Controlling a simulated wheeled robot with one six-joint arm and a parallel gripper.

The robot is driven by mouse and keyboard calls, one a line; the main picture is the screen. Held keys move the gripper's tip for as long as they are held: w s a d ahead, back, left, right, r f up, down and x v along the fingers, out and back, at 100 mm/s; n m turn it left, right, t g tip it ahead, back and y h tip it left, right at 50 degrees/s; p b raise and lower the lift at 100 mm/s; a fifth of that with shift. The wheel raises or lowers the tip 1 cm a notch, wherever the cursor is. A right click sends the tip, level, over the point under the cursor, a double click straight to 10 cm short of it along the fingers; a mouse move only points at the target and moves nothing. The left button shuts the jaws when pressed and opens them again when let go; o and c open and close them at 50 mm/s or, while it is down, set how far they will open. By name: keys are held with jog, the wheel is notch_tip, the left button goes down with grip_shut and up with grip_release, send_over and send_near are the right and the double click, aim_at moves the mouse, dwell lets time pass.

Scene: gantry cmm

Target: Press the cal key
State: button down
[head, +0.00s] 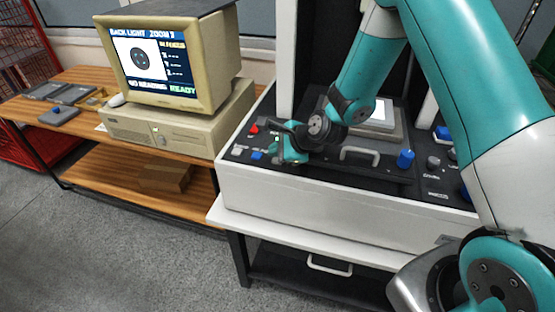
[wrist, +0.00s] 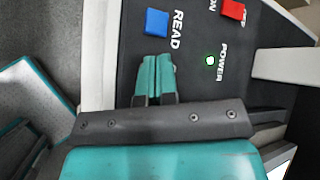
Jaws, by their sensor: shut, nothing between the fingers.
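No key with a readable "CAL" label shows. In the head view a pale grey key (head: 237,150) sits at the panel's left front corner, its label too small to read. Right of it is a blue key (head: 257,155), which also shows in the wrist view (wrist: 157,22) beside the word READ. My gripper (head: 291,157) is shut and empty, low over the panel to the right of the blue key. In the wrist view its fingertips (wrist: 152,62) lie together just short of the READ label, apart from the blue key. The pale key is outside the wrist view.
A red on/off switch (head: 254,129) and a lit green power lamp (wrist: 210,60) are near my gripper. A blue knob (head: 405,158) and a grey handle (head: 360,155) stand to the right. A monitor (head: 165,65) reading "READY" stands on the bench at left.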

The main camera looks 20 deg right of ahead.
jog(key=shift+f, duration=0.45)
dwell(0.6)
jog(key=shift+r, duration=0.1)
jog(key=shift+r+p, duration=0.55)
jog(key=shift+r, duration=0.15)
jog(key=shift+r, duration=0.1)
notch_tip(320, 180, up, 5)
jog(key=p, duration=0.4)
dwell(0.8)
